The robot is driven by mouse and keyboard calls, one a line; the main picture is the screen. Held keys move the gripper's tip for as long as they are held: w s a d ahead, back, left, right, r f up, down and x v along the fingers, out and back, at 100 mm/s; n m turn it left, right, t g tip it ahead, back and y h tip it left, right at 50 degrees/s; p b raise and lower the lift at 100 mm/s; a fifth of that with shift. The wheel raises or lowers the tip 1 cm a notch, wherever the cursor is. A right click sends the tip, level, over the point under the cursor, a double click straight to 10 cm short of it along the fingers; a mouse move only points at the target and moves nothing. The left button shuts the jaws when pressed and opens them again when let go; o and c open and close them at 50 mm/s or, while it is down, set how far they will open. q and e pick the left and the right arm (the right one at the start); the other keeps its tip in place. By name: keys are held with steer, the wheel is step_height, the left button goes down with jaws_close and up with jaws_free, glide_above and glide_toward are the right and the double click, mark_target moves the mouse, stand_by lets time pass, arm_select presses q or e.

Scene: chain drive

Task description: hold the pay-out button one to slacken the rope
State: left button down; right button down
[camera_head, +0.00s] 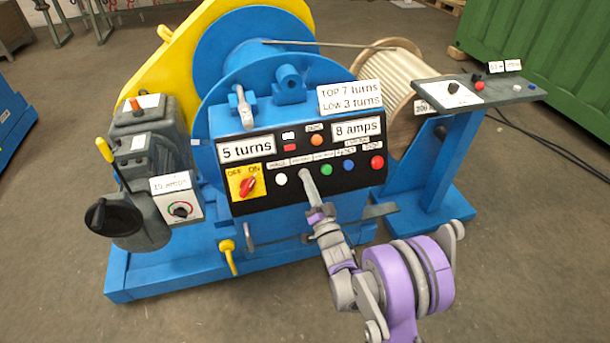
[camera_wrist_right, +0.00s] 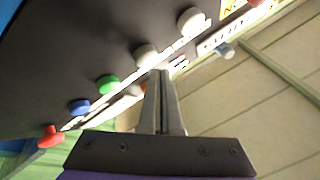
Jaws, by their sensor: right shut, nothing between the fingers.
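A black control panel (camera_head: 236,200) on a blue winch carries a row of round buttons: white (camera_head: 281,180), green (camera_head: 326,169), blue (camera_head: 348,165) and red (camera_head: 377,162). The small labels above them are too blurred to read surely. My right gripper (camera_head: 304,173) is shut and empty, its tips at the panel between the white and green buttons. In the right wrist view its fingers (camera_wrist_right: 161,76) end close to a pale grey button (camera_wrist_right: 145,55); I cannot tell whether they touch it. The rope (camera_head: 330,44) runs from the blue drum (camera_head: 240,50) to a pale reel (camera_head: 392,75).
A red OFF/ON switch (camera_head: 247,186) sits at the panel's left. A grey motor unit (camera_head: 145,150) stands left of the panel, and a blue pedestal with a small console (camera_head: 480,92) stands right. Floor in front is clear.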

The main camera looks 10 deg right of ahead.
steer(key=shift+w+f, duration=0.2)
steer(key=shift+w, duration=0.15)
steer(key=shift+w+f+b, duration=0.2)
steer(key=shift+w+b, duration=0.15)
steer(key=shift+w, duration=0.1)
stand_by(0.6)
steer(key=shift+s, duration=0.2)
stand_by(2.2)
steer(key=shift+s+r, duration=0.4)
steer(key=shift+s, duration=0.25)
steer(key=s, duration=0.1)
steer(key=s+r, duration=0.1)
steer(key=s, duration=0.1)
steer(key=s+r+p, duration=0.1)
steer(key=shift+s+d+r, duration=0.1)
steer(key=shift+s, duration=0.15)
stand_by(0.5)
